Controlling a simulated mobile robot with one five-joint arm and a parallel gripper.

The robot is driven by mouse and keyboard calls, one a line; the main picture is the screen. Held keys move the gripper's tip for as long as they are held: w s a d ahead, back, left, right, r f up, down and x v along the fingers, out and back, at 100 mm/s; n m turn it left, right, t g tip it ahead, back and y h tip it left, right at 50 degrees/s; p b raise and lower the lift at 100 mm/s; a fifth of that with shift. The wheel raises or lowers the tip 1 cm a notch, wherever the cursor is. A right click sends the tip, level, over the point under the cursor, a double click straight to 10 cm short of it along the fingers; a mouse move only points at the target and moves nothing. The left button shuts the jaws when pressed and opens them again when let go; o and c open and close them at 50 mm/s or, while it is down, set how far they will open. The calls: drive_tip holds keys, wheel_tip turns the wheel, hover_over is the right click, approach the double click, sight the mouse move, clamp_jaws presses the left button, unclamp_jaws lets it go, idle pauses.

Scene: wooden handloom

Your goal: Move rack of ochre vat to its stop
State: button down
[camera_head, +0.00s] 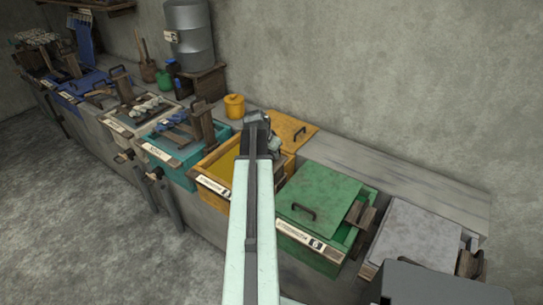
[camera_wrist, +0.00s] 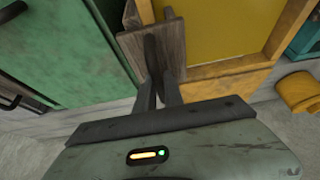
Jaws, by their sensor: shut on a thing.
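The ochre vat (camera_head: 207,160) stands mid-row in the head view, with yellow liquid in it and a label on its front. In the wrist view its rim (camera_wrist: 225,72) and yellow liquid (camera_wrist: 205,28) are at the upper right. A weathered wooden piece, seemingly the rack (camera_wrist: 126,50), is at the vat's side nearest the green vat. My gripper (camera_wrist: 160,80) is shut on this wooden piece. In the head view my gripper (camera_head: 268,135) is over the vat's right part, and my arm hides much of the vat. The rack's stop cannot be made out.
The green vat (camera_head: 325,195) with its lid is close on the right. A teal vat (camera_head: 190,152) is on the left. An ochre lid (camera_head: 293,128) lies behind, and an ochre pot (camera_head: 235,105) stands on the ledge. A grey-lidded vat (camera_head: 420,235) is far right.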

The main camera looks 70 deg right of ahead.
wheel_tip(320, 180, up, 12)
drive_tip(key=p, duration=1.1)
drive_tip(key=shift+r, duration=0.15)
drive_tip(key=shift+c, duration=1)
unclamp_jaws()
wheel_tip(320, 180, up, 7)
drive_tip(key=p, duration=0.7)
